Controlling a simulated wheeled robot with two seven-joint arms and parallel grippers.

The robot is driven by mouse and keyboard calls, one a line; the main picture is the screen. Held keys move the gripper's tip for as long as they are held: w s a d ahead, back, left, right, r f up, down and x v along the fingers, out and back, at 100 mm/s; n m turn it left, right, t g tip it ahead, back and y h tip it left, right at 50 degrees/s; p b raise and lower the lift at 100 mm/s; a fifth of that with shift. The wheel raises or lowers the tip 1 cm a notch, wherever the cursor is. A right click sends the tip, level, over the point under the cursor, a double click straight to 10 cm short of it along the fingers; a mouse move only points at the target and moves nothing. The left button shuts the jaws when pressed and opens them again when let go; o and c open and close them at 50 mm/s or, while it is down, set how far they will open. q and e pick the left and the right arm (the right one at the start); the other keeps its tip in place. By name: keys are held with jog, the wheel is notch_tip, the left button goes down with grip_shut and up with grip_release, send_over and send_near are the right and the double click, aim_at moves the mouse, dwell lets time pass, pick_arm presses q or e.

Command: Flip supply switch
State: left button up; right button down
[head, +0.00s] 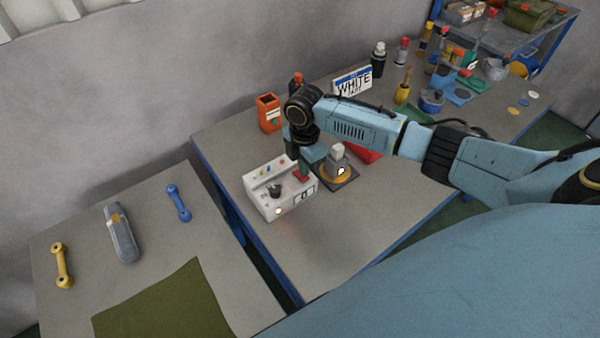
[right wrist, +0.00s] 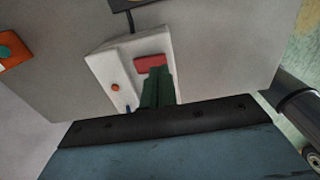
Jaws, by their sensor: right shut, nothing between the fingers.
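The supply (head: 270,203) is a white box with a dark knob, small coloured buttons and a display on the front half of the table. Its red rocker switch (head: 301,178) is at the box's right side. In the right wrist view the white box (right wrist: 101,66) shows the red switch (right wrist: 150,63) just beyond the fingertips. My right gripper (head: 304,167) is shut and empty, its green fingers (right wrist: 157,78) pointing down over the box beside the red switch. I cannot tell whether the fingers touch the switch. My left gripper is not in view.
A grey and brass device (head: 337,172) on a dark base stands right of the box. An orange container (head: 268,113) and a WHITE sign (head: 352,82) stand behind. Several bottles and dishes fill the far end. A left table holds a blue handle (head: 178,203) and a green mat (head: 165,305).

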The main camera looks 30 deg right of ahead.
jog(key=shift+f+b, duration=0.55)
jog(key=shift+f, duration=0.45)
dwell(0.4)
notch_tip(320, 180, up, 5)
jog(key=p, duration=0.5)
jog(key=shift+r+p, duration=0.15)
jog(key=shift+p, duration=0.2)
jog(key=shift+r+p, duration=0.85)
jog(key=shift+r, duration=0.1)
